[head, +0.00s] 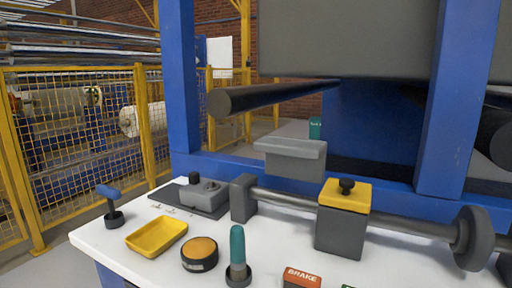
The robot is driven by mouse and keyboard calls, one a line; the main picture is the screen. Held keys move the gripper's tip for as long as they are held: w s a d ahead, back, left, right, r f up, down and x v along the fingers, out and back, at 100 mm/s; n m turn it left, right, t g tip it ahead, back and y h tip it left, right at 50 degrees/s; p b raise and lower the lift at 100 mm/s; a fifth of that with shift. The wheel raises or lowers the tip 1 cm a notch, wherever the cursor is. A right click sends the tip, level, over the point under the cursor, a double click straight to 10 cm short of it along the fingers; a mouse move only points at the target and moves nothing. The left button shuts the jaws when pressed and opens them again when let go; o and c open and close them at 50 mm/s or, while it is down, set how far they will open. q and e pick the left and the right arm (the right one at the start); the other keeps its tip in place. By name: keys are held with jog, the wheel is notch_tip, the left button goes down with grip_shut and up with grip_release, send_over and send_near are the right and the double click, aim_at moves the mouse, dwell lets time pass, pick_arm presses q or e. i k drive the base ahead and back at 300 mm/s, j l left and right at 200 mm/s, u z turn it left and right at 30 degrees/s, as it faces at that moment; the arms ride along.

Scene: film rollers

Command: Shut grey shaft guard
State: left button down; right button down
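What looks like the grey shaft guard (290,158) is raised behind the shaft, in front of the blue frame. It is a grey panel with a lip along its top, and it stands clear of the shaft in the picture. The metal shaft (293,203) is bare below it. The shaft runs from a dark grey block (243,198) on the left, through a grey block with a yellow top and black knob (343,228), to a round grey flange (471,238) on the right. The guard's hinge is not clearly visible. Neither gripper is in view.
On the white table (125,235) are a yellow tray (156,236), a black-and-orange round button (199,254), a teal-handled tool (238,255), a blue-handled lever (110,205), a grey device (205,192) and a red BRAKE block (302,278). A dark roller (265,95) hangs above.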

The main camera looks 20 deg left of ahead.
aim_at(292, 161)
jog(key=j+z, duration=0.35)
jog(key=j, duration=1.15)
